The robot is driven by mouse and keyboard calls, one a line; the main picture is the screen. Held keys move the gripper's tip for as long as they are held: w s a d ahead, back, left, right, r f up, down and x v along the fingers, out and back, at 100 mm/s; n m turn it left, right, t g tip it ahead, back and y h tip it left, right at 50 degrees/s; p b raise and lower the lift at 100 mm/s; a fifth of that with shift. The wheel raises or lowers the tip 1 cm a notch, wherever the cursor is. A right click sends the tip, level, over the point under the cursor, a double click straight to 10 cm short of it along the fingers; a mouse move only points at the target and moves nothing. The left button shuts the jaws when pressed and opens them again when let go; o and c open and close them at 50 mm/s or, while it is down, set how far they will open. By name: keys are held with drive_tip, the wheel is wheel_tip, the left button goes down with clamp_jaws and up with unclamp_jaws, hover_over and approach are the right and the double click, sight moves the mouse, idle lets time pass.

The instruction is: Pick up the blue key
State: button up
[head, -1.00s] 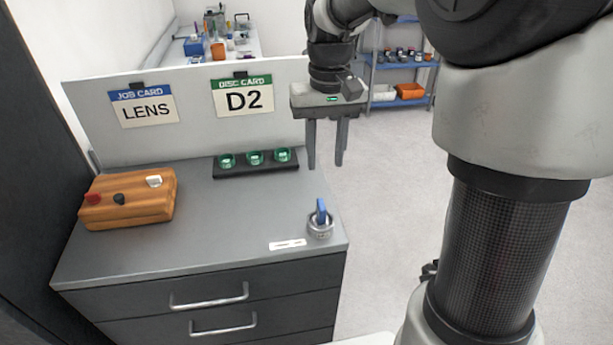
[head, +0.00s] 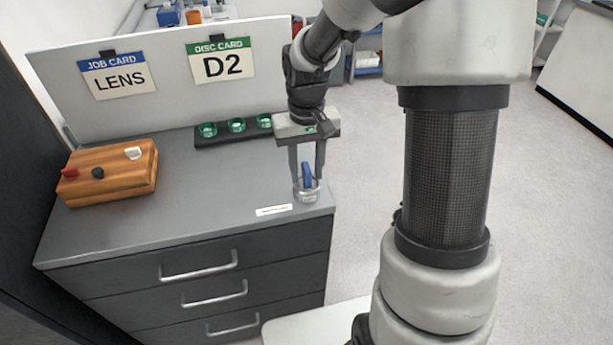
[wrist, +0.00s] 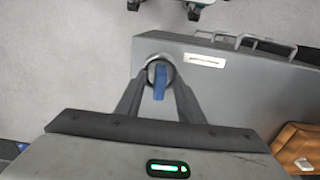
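The blue key (head: 307,174) stands upright in a small round metal-rimmed holder (head: 308,195) at the front right corner of the grey cabinet top. It also shows in the wrist view (wrist: 160,82), near the tips of my gripper's fingers. My gripper (head: 307,178) points down over the key, with its two fingers apart, one on each side of it. In the wrist view the fingers (wrist: 158,88) are spread with a gap around the key. I cannot tell whether either finger touches it.
A white label (head: 274,210) lies left of the holder. A wooden block (head: 108,180) with red, black and white pieces sits at the left. A black rack (head: 222,133) with green-topped discs is behind. A board with JOB CARD LENS (head: 119,75) and DISC CARD D2 (head: 222,62) stands at the back.

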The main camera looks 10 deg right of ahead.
drive_tip(key=shift+f, duration=0.15)
clamp_jaws()
wheel_tip(320, 180, up, 9)
drive_tip(key=shift+r+p, duration=0.2)
drive_tip(key=shift+p, duration=0.75)
drive_tip(key=shift+r+p, duration=0.3)
drive_tip(key=shift+p, duration=0.4)
drive_tip(key=shift+f+p, duration=0.3)
drive_tip(key=shift+p, duration=0.35)
drive_tip(key=shift+f+b, duration=2.55)
drive_tip(key=shift+f, duration=0.85)
